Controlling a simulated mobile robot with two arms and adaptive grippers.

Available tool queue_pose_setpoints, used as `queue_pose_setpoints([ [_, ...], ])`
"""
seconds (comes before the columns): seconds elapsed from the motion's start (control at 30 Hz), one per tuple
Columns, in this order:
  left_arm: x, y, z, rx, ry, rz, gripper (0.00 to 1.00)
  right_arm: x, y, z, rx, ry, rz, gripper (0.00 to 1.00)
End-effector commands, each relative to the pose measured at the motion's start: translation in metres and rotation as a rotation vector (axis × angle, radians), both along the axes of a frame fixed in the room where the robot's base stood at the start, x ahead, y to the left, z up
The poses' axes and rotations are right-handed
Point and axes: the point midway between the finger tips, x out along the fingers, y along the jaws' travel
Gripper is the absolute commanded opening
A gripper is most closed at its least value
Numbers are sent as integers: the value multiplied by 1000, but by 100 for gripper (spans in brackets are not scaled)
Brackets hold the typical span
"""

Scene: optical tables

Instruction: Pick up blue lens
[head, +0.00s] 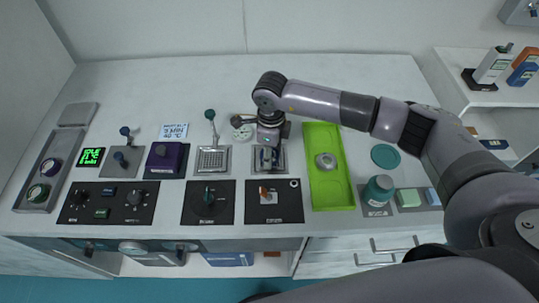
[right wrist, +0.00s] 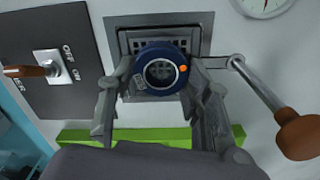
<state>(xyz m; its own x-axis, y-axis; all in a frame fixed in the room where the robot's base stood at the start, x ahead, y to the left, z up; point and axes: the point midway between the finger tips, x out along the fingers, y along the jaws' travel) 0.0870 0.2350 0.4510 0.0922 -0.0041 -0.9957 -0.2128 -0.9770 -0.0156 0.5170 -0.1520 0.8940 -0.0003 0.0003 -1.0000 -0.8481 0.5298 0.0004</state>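The blue lens (right wrist: 162,72) is a dark blue ring with an orange dot and a small label. In the right wrist view it sits over a square metal grate (right wrist: 205,25) on the table. My right gripper (right wrist: 162,85) has one finger on each side of the lens, and both fingertips appear to touch its rim. In the head view my right gripper (head: 268,158) points down at the grate right of the table's middle and largely hides the lens. Whether the lens is clear of the grate cannot be told. My left gripper is not in view.
A green tray (head: 341,198) with a grey round part lies just right of the gripper. A black switch panel (head: 285,213) is in front. A lever with a brown handle (right wrist: 298,133) stands close to the fingers. The back of the table is clear.

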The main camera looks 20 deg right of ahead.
Motion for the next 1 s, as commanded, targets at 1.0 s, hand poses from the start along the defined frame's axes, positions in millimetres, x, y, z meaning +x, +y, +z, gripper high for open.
queue_pose_setpoints([
  [1.0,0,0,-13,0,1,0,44,2,0,43,2,-7,1,16],
])
